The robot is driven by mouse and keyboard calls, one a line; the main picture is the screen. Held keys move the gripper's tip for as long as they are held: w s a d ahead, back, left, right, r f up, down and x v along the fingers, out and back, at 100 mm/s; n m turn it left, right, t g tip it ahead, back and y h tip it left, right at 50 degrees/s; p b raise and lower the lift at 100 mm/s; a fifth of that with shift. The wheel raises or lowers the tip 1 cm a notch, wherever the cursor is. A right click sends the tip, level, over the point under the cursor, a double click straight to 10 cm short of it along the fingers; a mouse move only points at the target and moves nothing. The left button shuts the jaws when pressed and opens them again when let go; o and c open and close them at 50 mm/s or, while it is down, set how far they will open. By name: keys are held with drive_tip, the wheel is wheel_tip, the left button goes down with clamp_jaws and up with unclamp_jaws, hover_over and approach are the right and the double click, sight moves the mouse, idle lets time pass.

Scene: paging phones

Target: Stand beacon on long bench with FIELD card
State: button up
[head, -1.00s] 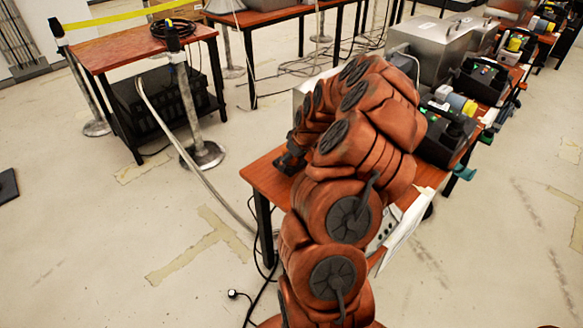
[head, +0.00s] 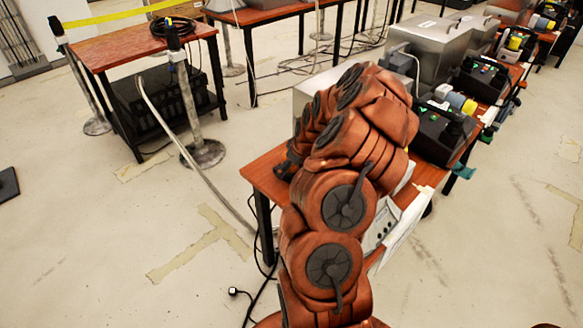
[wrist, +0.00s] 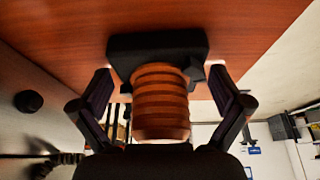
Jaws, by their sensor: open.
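The beacon (wrist: 160,105), an amber ribbed cylinder on a black base, fills the middle of the wrist view. That view is upside down, and the black base rests on a red-brown wooden top (wrist: 60,30). My gripper (wrist: 161,80) is open, with one finger on each side of the beacon and gaps visible. In the head view my arm hides the beacon and the gripper. The bench (head: 262,180) under my arm runs to the back right. A white sheet (head: 404,228) hangs at its near edge; no lettering is readable, so I cannot tell which card it is.
Metal boxes (head: 428,50) and black devices (head: 440,130) crowd the bench beyond my arm. A grey surface with a black knob (wrist: 28,101) is close at left in the wrist view. A post (head: 188,100) and small table (head: 100,55) stand left.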

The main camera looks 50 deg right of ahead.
drive_tip(key=shift+r, duration=0.15)
drive_tip(key=b+v, duration=0.2)
drive_tip(key=v, duration=1)
drive_tip(key=s+a+r+n+g+y, duration=0.1)
drive_tip(key=s+a+r, duration=0.15)
drive_tip(key=a, duration=1.05)
drive_tip(key=s+a+r+n+g+y, duration=0.15)
drive_tip(key=a+r, duration=0.25)
drive_tip(key=a, duration=0.8)
drive_tip(key=s+a+m+g+h, duration=0.1)
drive_tip(key=s+a+g, duration=0.1)
drive_tip(key=s+a, duration=0.4)
drive_tip(key=s+a+m+g+h, duration=0.1)
drive_tip(key=s+a, duration=0.5)
drive_tip(key=s, duration=0.9)
drive_tip(key=shift+r+g, duration=0.25)
drive_tip(key=shift+g, duration=0.2)
drive_tip(key=shift+a, duration=0.15)
wheel_tip(320, 180, up, 8)
drive_tip(key=p, duration=0.8)
drive_tip(key=shift+r, duration=0.1)
